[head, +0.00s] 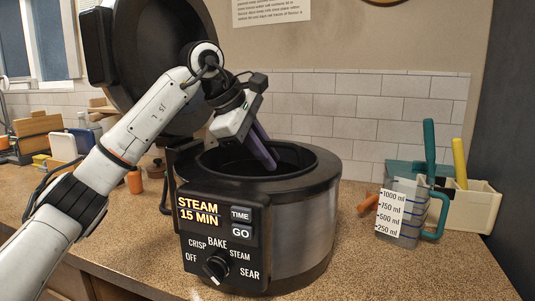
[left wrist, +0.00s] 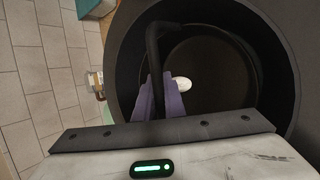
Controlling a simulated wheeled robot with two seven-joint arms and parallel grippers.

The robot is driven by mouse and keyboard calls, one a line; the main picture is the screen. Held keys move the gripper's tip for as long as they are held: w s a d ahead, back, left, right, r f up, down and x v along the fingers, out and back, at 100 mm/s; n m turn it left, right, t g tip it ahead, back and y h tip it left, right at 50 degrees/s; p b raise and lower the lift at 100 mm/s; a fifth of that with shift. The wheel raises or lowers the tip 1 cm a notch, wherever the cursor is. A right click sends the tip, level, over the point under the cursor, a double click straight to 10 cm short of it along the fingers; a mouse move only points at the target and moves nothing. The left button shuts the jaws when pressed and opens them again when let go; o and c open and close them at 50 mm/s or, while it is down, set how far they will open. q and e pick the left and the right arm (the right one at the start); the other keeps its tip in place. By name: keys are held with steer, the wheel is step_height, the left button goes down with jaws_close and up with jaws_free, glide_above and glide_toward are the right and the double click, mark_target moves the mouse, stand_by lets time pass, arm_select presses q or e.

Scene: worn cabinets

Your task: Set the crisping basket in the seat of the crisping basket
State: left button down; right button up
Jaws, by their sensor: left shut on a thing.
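The cooker (head: 312,225) stands on the counter with its round lid (head: 147,50) raised. Its open top is the dark round seat. My left gripper (head: 268,160) reaches down into this opening from above, tilted. In the left wrist view, the purple fingers of my left gripper (left wrist: 161,88) are shut on the black handle (left wrist: 152,48) of the crisping basket (left wrist: 218,85). The basket is dark and round, within the wider dark rim (left wrist: 282,60). A small white oval thing (left wrist: 182,84) shows inside. Whether the basket touches the seat's bottom is hidden. My right gripper is not in view.
The cooker's front panel (head: 222,238) has a dial and reads STEAM 15 MIN. A clear measuring jug (head: 408,232) and a white holder (head: 480,208) stand to the right. Boards and small items (head: 40,130) stand at left. The front right counter is clear.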

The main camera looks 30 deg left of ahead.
arm_select(q)
steer(key=shift+f+b, duration=0.95)
steer(key=shift+f, duration=0.7)
steer(key=c, duration=1.8)
jaws_free()
steer(key=shift+o, duration=0.2)
steer(key=shift+f, duration=0.1)
steer(key=p+v, duration=0.1)
steer(key=v, duration=0.9)
steer(key=shift+s, duration=0.15)
